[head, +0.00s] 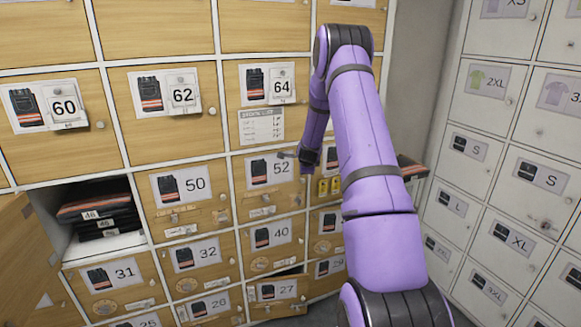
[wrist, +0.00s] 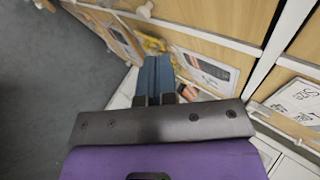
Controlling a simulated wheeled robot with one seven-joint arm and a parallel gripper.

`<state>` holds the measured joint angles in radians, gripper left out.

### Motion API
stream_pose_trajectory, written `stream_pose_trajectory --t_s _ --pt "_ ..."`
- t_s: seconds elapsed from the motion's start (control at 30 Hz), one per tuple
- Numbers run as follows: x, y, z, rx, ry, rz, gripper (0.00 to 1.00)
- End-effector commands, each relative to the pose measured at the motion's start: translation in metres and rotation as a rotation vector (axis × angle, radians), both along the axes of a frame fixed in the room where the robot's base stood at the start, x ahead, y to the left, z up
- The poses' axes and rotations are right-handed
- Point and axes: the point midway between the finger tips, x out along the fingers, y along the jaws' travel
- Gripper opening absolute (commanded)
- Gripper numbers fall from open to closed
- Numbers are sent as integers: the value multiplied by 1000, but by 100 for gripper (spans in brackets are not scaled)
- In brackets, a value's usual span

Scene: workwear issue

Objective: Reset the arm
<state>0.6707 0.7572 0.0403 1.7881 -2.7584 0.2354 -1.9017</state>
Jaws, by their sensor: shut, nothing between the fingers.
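My purple arm rises from the lower right of the head view and bends over at the top. Its forearm hangs down in front of the locker wall. In the wrist view my gripper (wrist: 157,64) shows two blue-grey fingers side by side, shut with nothing held. Wooden locker fronts lie close beyond and to the right of them.
An open locker (head: 102,238) at the left holds folded dark workwear (head: 97,207); its door (head: 35,262) swings out left. Another folded dark garment (head: 411,167) sticks out behind my arm. White lockers (head: 497,151) stand at the right. Grey floor (wrist: 45,100) is clear in the wrist view.

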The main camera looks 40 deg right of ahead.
Motion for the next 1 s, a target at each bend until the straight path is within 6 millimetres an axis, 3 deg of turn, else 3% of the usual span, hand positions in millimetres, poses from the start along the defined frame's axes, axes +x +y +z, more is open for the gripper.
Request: stream_pose_trajectory --t_s 0.3,0.43,0.77,1.0 --pt "-1 2 3 3 -5 -7 0" --pt "2 10 26 30 -69 -72 0" --pt "-5 67 150 262 -499 -513 0" --pt "-36 116 226 490 -827 -849 0"
